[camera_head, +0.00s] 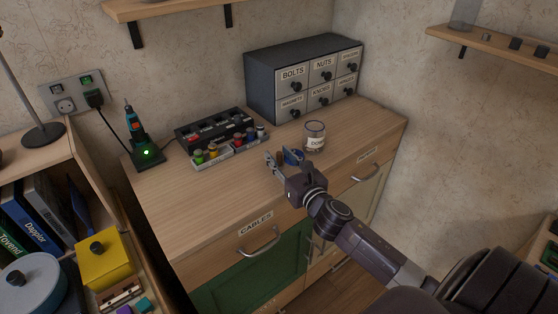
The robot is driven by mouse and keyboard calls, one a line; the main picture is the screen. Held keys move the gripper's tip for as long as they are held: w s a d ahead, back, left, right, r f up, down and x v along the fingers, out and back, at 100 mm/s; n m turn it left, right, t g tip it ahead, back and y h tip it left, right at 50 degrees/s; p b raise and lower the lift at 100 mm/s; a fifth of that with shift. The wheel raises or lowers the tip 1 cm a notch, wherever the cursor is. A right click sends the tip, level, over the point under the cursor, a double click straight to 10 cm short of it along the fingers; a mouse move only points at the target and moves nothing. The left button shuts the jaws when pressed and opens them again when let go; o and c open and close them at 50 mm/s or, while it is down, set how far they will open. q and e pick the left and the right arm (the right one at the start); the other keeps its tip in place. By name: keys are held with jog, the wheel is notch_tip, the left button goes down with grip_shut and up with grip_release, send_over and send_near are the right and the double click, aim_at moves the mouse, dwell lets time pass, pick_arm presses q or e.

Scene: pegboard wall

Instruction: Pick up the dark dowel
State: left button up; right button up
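A small dark brown upright piece (279,157), which looks like the dark dowel, stands on the wooden cabinet top, just beyond my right gripper (287,161). A small blue item (294,157) is right beside it, partly hidden by a finger. My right gripper reaches in from the lower right, and its fingers are spread apart, one to the left of these pieces and one to the right. I cannot tell whether either finger touches them. A clear jar (315,137) with a partly readable label, "DOW", stands just behind to the right. My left gripper is out of view.
A grey drawer unit (262,88) stands at the back. A dark organizer (213,128) and a tray of colored spools (215,158) lie left of the gripper. A green-lit tool on its stand (146,153) is farther left. The front left of the cabinet top (200,205) is clear.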

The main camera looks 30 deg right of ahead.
jog(key=shift+w, duration=0.2)
jog(key=c, duration=0.8)
jog(key=shift+c, duration=0.2)
jog(key=shift+r, duration=0.15)
